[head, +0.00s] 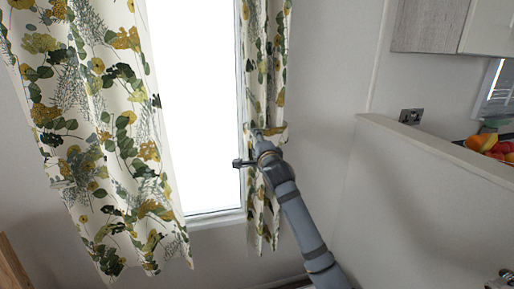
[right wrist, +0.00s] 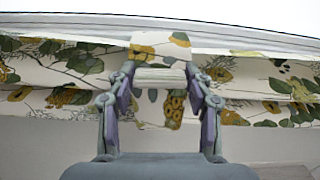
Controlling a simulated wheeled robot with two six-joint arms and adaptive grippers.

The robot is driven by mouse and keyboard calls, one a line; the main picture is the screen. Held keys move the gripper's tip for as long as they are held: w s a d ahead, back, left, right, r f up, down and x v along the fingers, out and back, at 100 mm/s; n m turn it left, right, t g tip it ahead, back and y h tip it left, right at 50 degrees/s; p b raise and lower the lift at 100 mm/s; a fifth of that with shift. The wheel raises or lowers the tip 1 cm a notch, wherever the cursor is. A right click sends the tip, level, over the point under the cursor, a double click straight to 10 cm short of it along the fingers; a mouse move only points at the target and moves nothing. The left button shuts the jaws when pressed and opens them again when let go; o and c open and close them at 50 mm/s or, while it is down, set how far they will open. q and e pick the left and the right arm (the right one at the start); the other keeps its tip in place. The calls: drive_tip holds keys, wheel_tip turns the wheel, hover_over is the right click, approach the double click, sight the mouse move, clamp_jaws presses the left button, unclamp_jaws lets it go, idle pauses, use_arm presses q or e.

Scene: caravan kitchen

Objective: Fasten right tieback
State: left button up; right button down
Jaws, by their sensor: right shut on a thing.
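The right curtain (head: 266,60), white with yellow and green leaf print, hangs gathered narrow at the right side of the bright window. A band of the same print, the right tieback (head: 278,131), crosses it about halfway down. My right gripper (head: 259,136) reaches up to the curtain at the band. In the right wrist view, its two fingers (right wrist: 160,80) are shut on the tieback (right wrist: 160,48), with printed cloth on both sides. Whether the tieback's end touches a fastening on the wall is hidden. My left gripper is not in view.
The left curtain (head: 95,120) hangs wide and loose at the left of the window (head: 195,100). A pale partition (head: 430,180) stands at the right, with a socket (head: 410,116) above its edge and fruit (head: 490,144) behind it. A cabinet (head: 430,25) hangs upper right.

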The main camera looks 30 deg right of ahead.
drive_tip(key=shift+r+m, duration=0.35)
drive_tip(key=shift+m, duration=0.15)
drive_tip(key=c, duration=0.6)
unclamp_jaws()
drive_tip(key=shift+f, duration=0.1)
drive_tip(key=shift+s, duration=0.3)
drive_tip(key=v, duration=1.1)
drive_tip(key=shift+s+a, duration=0.2)
